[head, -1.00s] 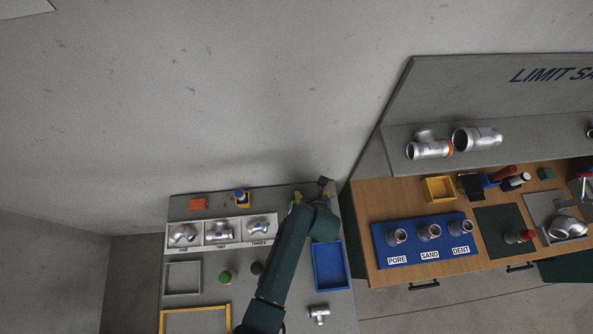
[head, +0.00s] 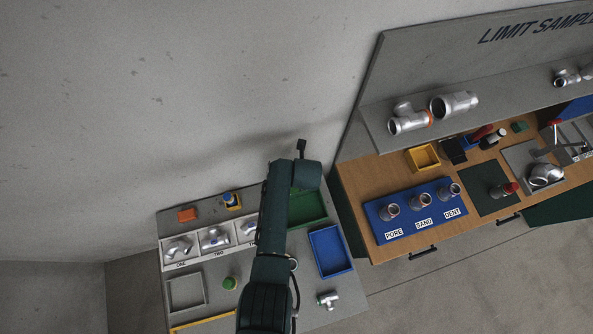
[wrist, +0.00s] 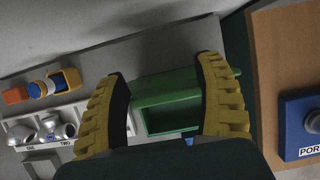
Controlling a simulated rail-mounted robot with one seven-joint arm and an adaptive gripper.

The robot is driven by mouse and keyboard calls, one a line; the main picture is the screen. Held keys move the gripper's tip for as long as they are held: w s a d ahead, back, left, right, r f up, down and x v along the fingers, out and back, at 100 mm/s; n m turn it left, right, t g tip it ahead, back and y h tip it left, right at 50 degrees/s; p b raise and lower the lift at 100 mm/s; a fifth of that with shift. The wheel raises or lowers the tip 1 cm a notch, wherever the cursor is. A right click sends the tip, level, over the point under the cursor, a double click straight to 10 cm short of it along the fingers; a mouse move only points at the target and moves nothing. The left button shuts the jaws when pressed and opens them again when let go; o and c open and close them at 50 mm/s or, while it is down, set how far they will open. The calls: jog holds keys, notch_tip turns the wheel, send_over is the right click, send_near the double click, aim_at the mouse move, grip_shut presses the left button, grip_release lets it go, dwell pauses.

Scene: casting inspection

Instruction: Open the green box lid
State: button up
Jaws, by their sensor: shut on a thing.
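The green box (head: 308,208) stands on the grey table, partly covered by my arm in the head view. In the wrist view the green box (wrist: 146,122) shows its dark green inside below a green upper panel, which appears to be its lid (wrist: 170,84). My gripper (wrist: 166,88) has its two yellow fingers set wide, one on each side of the lid, and is shut on it. The exact contact at the fingertips is hard to see. In the head view the fingers are hidden behind my arm.
The wooden bench (head: 357,190) is close on the right. A wall stands behind.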

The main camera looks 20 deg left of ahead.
jog(key=o, duration=1.3)
jog(key=shift+s+f, duration=0.1)
jog(key=shift+c, duration=0.2)
jog(key=v, duration=1.2)
